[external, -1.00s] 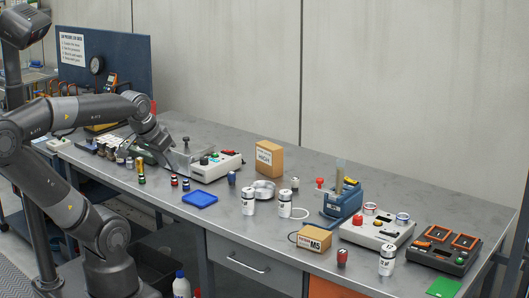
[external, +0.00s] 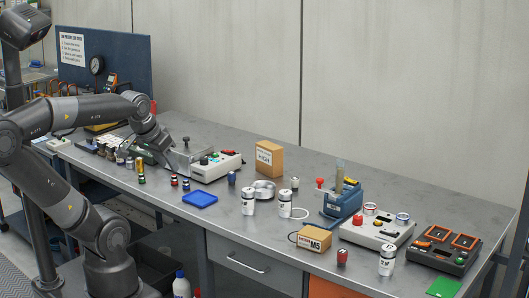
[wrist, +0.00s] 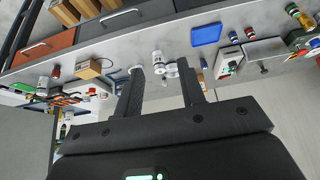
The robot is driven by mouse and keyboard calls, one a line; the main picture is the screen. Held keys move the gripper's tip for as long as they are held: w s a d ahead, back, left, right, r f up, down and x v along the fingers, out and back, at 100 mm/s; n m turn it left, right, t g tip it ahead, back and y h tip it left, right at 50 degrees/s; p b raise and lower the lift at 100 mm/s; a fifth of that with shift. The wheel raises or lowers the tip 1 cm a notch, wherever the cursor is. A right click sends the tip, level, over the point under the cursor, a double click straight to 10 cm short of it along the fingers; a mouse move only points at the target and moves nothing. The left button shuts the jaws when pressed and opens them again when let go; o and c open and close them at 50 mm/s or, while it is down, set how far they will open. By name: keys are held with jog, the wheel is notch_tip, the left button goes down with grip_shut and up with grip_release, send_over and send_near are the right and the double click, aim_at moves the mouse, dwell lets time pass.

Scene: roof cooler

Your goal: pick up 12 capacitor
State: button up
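Several white-and-silver cylinders with dark markings look like capacitors. Two stand at mid-bench, a left one (external: 248,202) and a right one (external: 285,203); another (external: 387,261) stands near the front right edge. My gripper (external: 176,163) is over the left part of the bench, left of and apart from these cans. In the wrist view, which is upside down, my gripper (wrist: 160,68) is open and empty. A white can (wrist: 158,62) appears between the fingertips but lies well beyond them.
A blue tray (external: 199,200), a round metal dish (external: 262,190) and a cardboard box (external: 269,158) surround the mid-bench cans. A blue fixture (external: 342,203), a small MS box (external: 314,238) and a control box (external: 378,229) stand to the right. Bare bench lies before the mid-bench cans.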

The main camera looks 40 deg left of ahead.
jog(key=shift+o, duration=0.5)
jog(key=o, duration=0.5)
jog(key=shift+o, duration=0.2)
